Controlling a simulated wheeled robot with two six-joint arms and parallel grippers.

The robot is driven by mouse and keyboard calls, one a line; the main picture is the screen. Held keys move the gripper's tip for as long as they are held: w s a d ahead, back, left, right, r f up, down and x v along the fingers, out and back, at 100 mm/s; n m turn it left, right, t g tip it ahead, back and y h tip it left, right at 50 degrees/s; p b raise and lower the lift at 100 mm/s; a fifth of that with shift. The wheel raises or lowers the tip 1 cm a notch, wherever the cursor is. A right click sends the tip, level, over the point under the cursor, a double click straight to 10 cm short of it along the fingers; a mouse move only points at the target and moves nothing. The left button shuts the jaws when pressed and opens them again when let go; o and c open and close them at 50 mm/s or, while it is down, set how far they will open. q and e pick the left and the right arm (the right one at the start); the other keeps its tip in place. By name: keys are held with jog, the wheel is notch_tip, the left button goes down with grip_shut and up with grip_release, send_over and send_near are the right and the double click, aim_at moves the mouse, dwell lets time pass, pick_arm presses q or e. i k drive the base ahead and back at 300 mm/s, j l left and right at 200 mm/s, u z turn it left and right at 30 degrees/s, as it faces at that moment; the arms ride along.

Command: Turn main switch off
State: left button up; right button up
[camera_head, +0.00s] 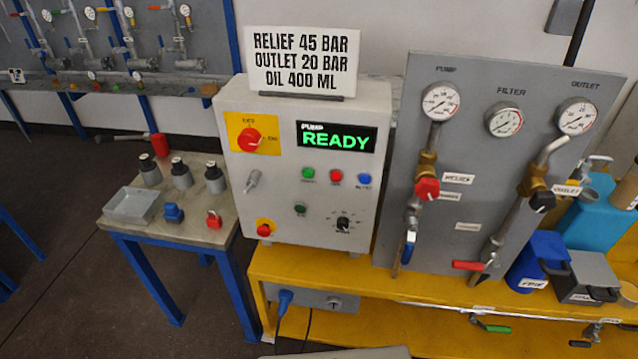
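The main switch (249,139) is a red rotary handle on a yellow plate at the upper left of the grey control box front. Small lettering shows above the handle and to its right, too small to read surely. The handle appears to point toward the right-hand marking, but its exact angle is hard to tell. The display (337,137) beside it reads "PUMP READY" in green. Neither of my grippers shows in the head view, and nothing touches the switch.
The control box (290,210) stands on a yellow bench (390,290). A red button (265,228) sits low on its front. A gauge panel (470,90) with valves stands right. A small side table (195,230) left holds weights, a tray and a padlock. The space before the box looks clear.

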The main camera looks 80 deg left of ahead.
aim_at(249, 140)
jog(key=u, duration=3)
